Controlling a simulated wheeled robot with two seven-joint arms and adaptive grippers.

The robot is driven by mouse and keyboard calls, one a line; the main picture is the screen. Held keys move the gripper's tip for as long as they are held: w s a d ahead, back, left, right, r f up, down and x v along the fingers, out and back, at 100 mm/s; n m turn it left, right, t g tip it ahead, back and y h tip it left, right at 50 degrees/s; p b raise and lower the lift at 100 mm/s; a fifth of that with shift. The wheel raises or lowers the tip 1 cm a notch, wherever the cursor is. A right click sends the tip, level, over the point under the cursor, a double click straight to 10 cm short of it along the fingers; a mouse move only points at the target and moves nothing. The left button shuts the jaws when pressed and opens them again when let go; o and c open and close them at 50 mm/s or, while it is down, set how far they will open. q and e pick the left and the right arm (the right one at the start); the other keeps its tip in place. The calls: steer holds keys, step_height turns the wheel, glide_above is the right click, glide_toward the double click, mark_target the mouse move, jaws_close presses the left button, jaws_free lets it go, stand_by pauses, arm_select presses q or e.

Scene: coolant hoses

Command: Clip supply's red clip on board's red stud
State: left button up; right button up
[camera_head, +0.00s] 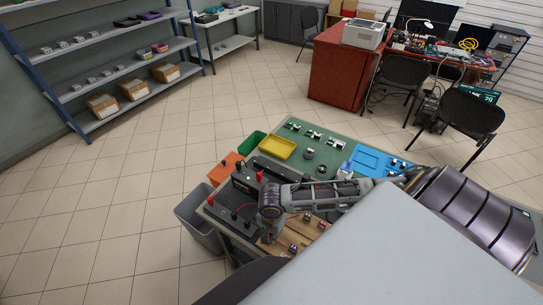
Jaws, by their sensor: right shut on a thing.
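My right arm comes in from the right across the workbench. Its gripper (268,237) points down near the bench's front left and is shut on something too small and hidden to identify. Just right of it is a brown board (281,248) with small dark and reddish fittings (293,249). A black box (244,184) with a red part (238,166) on top stands behind the gripper. I cannot tell which is the stud. My left gripper is not in view.
A yellow tray (277,147), a green bin (251,142) and an orange bin (225,168) are at the bench's far left. A blue tray (368,160) lies on the green mat (325,169). A grey waste bin (199,218) stands left of the bench.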

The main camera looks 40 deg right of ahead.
steer(key=shift+f, duration=0.1)
steer(key=o, duration=1.2)
steer(key=shift+r, duration=4.5)
